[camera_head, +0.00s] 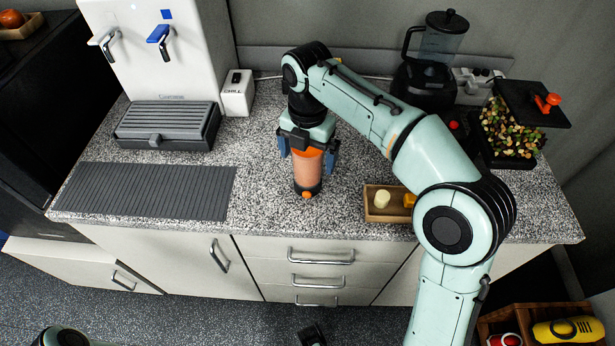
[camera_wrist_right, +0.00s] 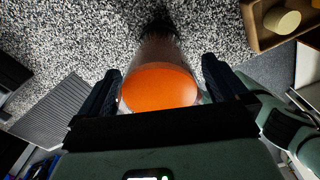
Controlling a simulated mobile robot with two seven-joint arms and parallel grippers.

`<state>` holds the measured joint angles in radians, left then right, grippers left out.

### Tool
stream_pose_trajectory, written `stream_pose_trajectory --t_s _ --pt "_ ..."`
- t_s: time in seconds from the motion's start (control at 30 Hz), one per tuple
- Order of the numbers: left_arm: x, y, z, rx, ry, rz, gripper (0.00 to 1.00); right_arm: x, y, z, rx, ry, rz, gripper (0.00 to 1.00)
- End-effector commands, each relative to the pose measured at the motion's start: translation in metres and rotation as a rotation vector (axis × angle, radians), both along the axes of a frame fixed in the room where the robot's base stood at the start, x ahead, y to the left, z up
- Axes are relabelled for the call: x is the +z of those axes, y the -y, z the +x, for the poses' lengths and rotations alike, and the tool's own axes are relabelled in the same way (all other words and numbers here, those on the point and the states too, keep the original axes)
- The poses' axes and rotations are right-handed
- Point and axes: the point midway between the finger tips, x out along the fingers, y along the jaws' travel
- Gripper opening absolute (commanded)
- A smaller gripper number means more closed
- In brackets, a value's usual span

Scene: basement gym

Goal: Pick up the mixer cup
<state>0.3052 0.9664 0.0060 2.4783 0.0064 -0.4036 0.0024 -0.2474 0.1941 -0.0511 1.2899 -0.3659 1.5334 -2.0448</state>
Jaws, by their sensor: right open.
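The mixer cup (camera_head: 307,172) stands upright on the speckled counter, with an orange upper part, a dark base and a small orange spot low on its front. My right gripper (camera_head: 308,150) is over it from above, with one finger on each side of its upper part. In the right wrist view the orange top of the cup (camera_wrist_right: 160,88) lies between the two open fingers (camera_wrist_right: 163,85). A gap shows at the left finger; contact at the right finger is hard to tell.
A wooden tray (camera_head: 372,217) with small items is right of the cup. A blender (camera_head: 428,70) and a nut dispenser (camera_head: 512,128) stand farther right. A grey ribbed mat (camera_head: 145,192) and a drink dispenser (camera_head: 150,60) are left. Counter between mat and cup is clear.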

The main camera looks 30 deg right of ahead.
Motion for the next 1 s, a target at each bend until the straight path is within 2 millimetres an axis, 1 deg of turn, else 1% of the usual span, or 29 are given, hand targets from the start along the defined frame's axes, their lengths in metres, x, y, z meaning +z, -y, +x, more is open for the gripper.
stream_pose_trajectory --t_s 0.03,0.1,0.3,0.33,0.37,0.4,0.47,0.5,0.57,0.6,0.63,0.87,1.0 --pt "-0.0018 0.0001 0.0006 0.000 0.003 0.000 1.00 -0.0051 0.0003 -0.0003 -0.001 0.000 0.000 1.00" --pt "-0.0020 0.0000 0.0011 0.000 0.004 0.000 1.00 -0.0075 0.0002 -0.0003 -0.001 -0.001 0.001 1.00" --pt "-0.0012 0.0002 0.0012 0.000 0.004 0.000 1.00 -0.0069 0.0002 -0.0001 -0.001 0.001 0.001 1.00" --pt "-0.0012 0.0002 0.0011 0.000 0.004 0.000 1.00 -0.0068 0.0002 -0.0001 -0.001 0.001 0.001 0.94" --pt "-0.0012 0.0002 0.0011 0.000 0.004 0.000 1.00 -0.0068 0.0002 -0.0001 -0.001 0.001 0.001 0.84" --pt "-0.0012 0.0002 0.0011 0.000 0.004 0.000 1.00 -0.0068 0.0002 -0.0001 -0.001 0.001 0.001 0.71" --pt "-0.0013 0.0003 0.0010 0.000 0.004 0.000 1.00 -0.0067 0.0002 -0.0001 -0.001 0.001 0.001 0.51" --pt "-0.0013 0.0003 0.0010 0.000 0.003 0.000 1.00 -0.0067 0.0003 0.0000 -0.001 0.001 0.001 0.38" --pt "-0.0013 0.0002 0.0010 0.000 0.003 0.000 1.00 -0.0067 0.0001 0.0000 0.000 0.001 0.001 0.19" --pt "-0.0013 0.0002 0.0009 0.000 0.003 0.000 1.00 -0.0067 0.0001 0.0000 0.000 0.001 0.001 0.06" --pt "-0.0014 0.0003 0.0009 0.000 0.003 0.000 1.00 -0.0067 0.0001 0.0000 0.000 0.001 0.001 0.00" --pt "-0.0013 0.0003 0.0008 0.000 0.003 0.000 1.00 -0.0053 0.0001 0.0002 0.000 0.004 0.000 0.00" --pt "0.0005 0.0003 0.0004 0.000 0.002 -0.001 1.00 0.0001 0.0001 0.0006 0.000 0.005 0.001 0.00"
